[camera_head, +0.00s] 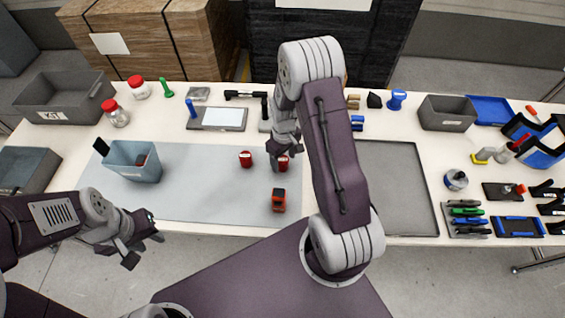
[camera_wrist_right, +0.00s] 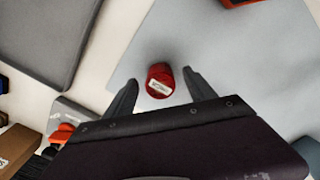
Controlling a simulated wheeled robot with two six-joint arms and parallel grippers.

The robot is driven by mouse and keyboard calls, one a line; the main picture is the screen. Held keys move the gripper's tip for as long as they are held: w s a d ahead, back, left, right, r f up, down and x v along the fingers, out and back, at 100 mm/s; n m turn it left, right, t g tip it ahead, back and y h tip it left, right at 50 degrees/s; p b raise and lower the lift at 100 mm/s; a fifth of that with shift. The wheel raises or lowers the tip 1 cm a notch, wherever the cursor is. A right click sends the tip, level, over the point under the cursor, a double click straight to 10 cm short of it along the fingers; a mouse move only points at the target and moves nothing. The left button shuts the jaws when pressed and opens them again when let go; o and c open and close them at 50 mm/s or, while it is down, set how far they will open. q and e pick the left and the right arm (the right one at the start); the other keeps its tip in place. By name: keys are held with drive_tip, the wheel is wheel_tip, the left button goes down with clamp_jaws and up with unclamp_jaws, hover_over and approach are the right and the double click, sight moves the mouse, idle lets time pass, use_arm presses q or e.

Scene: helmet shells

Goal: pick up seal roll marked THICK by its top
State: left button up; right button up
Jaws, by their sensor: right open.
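Two small red rolls stand on the pale blue-grey mat (camera_head: 200,200) in the head view: a left one (camera_head: 246,159) and a right one (camera_head: 284,164). My right gripper (camera_head: 280,157) is over the right roll and partly hides it. In the right wrist view this red roll (camera_wrist_right: 160,74) has a white label on top, too small to read surely. The open fingers of my right gripper (camera_wrist_right: 161,78) are on either side of it, with gaps. My left gripper (camera_head: 143,247) is open and empty in front of the table's near edge.
An orange-red and black object (camera_head: 279,200) lies on the mat in front of the rolls. A light blue bin (camera_head: 133,163) stands at the mat's left. A dark grey tray (camera_head: 390,190) lies right of my right arm. Jars and tools stand behind.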

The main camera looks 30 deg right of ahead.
sight(284, 160)
drive_tip(key=shift+f, duration=0.65)
clamp_jaws()
wheel_tip(284, 160, up, 10)
drive_tip(key=shift+r, duration=0.1)
